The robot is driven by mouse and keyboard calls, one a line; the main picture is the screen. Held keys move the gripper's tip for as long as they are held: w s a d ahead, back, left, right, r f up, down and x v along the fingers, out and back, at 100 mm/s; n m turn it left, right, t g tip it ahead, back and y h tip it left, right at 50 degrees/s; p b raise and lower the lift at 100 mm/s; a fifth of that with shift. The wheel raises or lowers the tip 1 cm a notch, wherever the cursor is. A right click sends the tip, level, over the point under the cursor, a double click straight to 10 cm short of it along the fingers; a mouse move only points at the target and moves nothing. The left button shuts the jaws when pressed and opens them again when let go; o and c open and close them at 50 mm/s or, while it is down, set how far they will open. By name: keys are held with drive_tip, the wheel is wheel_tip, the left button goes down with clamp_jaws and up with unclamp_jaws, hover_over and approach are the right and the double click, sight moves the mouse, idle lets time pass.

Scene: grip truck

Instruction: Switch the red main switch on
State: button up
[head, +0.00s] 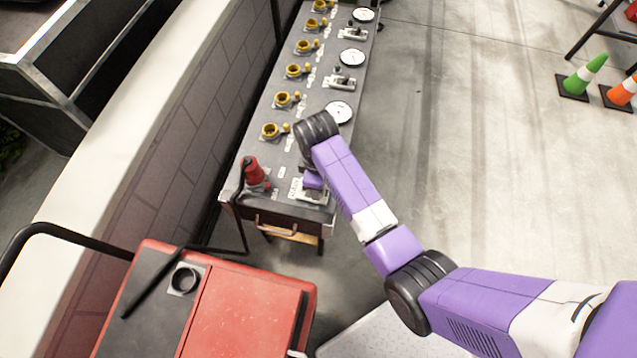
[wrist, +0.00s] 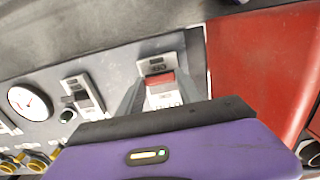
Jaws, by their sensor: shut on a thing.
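The red main switch (wrist: 160,79) shows in the wrist view as a red rocker or lever on a light plate with labels above and below it. My gripper (wrist: 163,86) is shut on it, with a dark finger on each side of the switch. In the head view my gripper (head: 312,183) is at the near right corner of the control panel (head: 272,192), and my wrist hides the switch there. I cannot read whether the switch is on or off.
A red plug (head: 253,173) stands on the panel left of my gripper. Several yellow couplings (head: 270,131) and white gauges (head: 339,112) run along the panel. A red cart (head: 245,315) stands in front, with a wall (head: 150,150) at left. The floor at right is clear up to the cones (head: 585,76).

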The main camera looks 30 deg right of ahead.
drive_tip(key=shift+a, duration=0.1)
drive_tip(key=shift+w+a+r+g+h, duration=0.1)
drive_tip(key=shift+w+a+g+h, duration=0.25)
drive_tip(key=shift+g+h, duration=0.35)
drive_tip(key=shift+w+a+f+g+h+b, duration=0.2)
drive_tip(key=shift+w+g+h+b, duration=0.05)
drive_tip(key=shift+g+h+b, duration=0.2)
drive_tip(key=shift+w+a+f+g+h+b, duration=0.15)
drive_tip(key=shift+w+a+g+h+b, duration=0.1)
drive_tip(key=shift+g+h+b, duration=0.2)
drive_tip(key=g+h+b, duration=0.1)
drive_tip(key=b, duration=0.3)
drive_tip(key=w+a+g+h+b, duration=0.1)
drive_tip(key=g+h+b, duration=0.1)
drive_tip(key=b, duration=0.2)
drive_tip(key=shift+w+a+f, duration=0.1)
drive_tip(key=shift+w+f, duration=0.05)
drive_tip(key=shift+f, duration=0.2)
drive_tip(key=shift+b, duration=0.65)
drive_tip(key=shift+r+g+h, duration=0.15)
drive_tip(key=shift+g+h, duration=0.15)
drive_tip(key=o, duration=1.4)
drive_tip(key=shift+r, duration=0.1)
